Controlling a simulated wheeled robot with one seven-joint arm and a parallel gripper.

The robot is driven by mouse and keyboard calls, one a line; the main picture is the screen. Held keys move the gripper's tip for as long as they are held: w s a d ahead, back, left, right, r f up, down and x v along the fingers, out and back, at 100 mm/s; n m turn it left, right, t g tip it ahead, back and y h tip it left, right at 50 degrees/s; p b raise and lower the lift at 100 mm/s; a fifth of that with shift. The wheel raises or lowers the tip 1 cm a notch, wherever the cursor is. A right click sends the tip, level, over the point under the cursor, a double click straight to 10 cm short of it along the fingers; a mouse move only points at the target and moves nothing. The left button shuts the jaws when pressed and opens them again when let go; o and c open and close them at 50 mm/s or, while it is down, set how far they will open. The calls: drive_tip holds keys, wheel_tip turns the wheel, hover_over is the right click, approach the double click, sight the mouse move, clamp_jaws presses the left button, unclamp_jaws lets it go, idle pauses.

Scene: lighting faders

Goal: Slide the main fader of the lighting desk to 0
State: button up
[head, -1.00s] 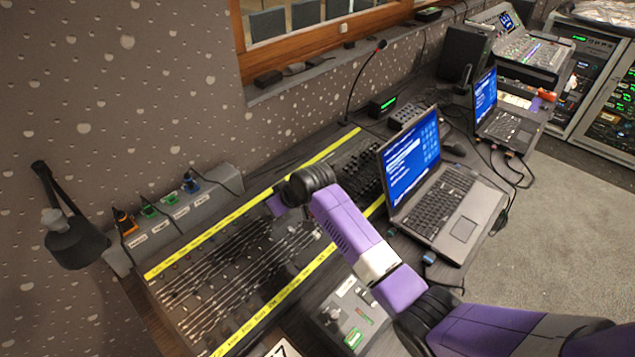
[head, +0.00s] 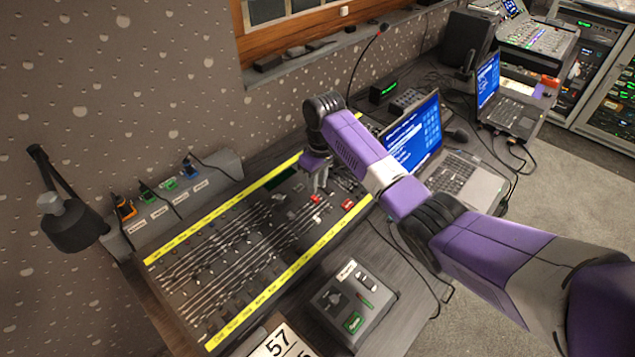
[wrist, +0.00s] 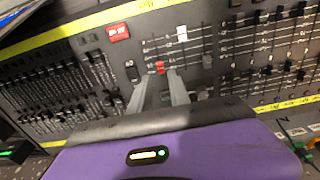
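The lighting desk (head: 225,307) has a yellow strip along each long edge and rows of faders. It also fills much of the wrist view (wrist: 215,14). A small red fader cap (wrist: 160,68) sits in a scaled slot and shows in the head view (head: 315,199); I cannot read a label naming it the main fader. My gripper (wrist: 162,75) points down at the desk, also in the head view (head: 318,188). Its fingers are apart, with the red cap between or just beyond their tips. I cannot tell if they touch it.
A white cap (wrist: 182,33) and a grey cap (wrist: 207,60) are close by. A larger red labelled button (wrist: 119,32) is near the desk edge. A laptop (head: 470,180) stands right of the desk, a small control box (head: 353,303) in front. A lamp (head: 72,232) hangs at left.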

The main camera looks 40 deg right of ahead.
sight(315, 198)
drive_tip(key=shift+w+f+b, duration=0.15)
drive_tip(key=shift+f+b, duration=0.65)
drive_tip(key=shift+f, duration=0.65)
drive_tip(key=shift+w+f+b, duration=0.1)
drive_tip(key=shift+f+b, duration=0.7)
drive_tip(key=shift+f, duration=0.6)
clamp_jaws()
